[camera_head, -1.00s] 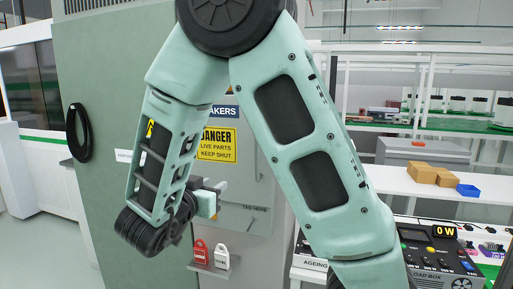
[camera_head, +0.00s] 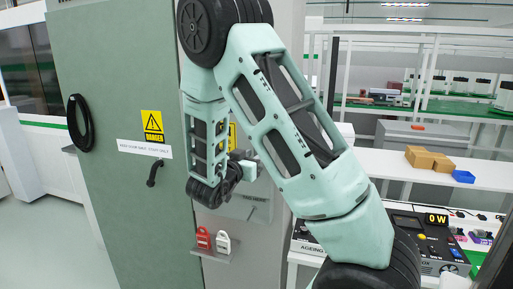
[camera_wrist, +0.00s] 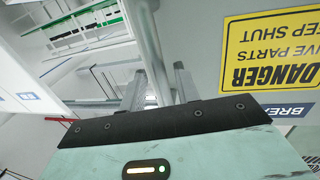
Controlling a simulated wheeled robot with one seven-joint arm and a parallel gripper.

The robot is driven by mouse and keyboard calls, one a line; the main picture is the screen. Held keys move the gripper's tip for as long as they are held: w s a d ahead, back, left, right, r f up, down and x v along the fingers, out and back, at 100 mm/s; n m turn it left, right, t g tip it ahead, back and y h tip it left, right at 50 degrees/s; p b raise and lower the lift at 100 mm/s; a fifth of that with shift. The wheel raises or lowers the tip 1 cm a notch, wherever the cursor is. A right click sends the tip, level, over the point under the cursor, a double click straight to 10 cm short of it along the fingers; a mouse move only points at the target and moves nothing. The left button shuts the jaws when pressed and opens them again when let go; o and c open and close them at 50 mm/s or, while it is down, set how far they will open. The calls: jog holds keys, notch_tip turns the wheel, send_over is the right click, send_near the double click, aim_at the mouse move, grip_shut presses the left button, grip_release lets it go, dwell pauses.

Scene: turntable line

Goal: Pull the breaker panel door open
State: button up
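The breaker panel door (camera_head: 236,210) is a grey panel on the grey cabinet front in the head view, largely hidden behind my arm. In the wrist view, its yellow danger sign (camera_wrist: 270,55) shows upside down at the right. My gripper (camera_head: 251,167) is at the right part of the door. In the wrist view, my gripper (camera_wrist: 161,82) has its two fingers apart, with a grey bar handle (camera_wrist: 152,45) running between them. Narrow gaps seem to show beside the bar, and no firm hold is visible. The door looks closed, though its edges are partly hidden.
A green door (camera_head: 105,100) with a black handle (camera_head: 154,173) stands left of the cabinet. A red lock tag (camera_head: 203,238) and a white one (camera_head: 223,242) hang below the panel. A bench with a control box (camera_head: 425,240) stands at the right.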

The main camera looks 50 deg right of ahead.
jog(key=shift+w+d+p, duration=0.15)
jog(key=shift+d+p, duration=0.05)
jog(key=shift+d, duration=0.5)
jog(key=shift+w+d+p, duration=0.1)
jog(key=shift+d+p, duration=0.05)
jog(key=shift+d, duration=0.55)
jog(key=shift+c, duration=0.3)
grip_shut()
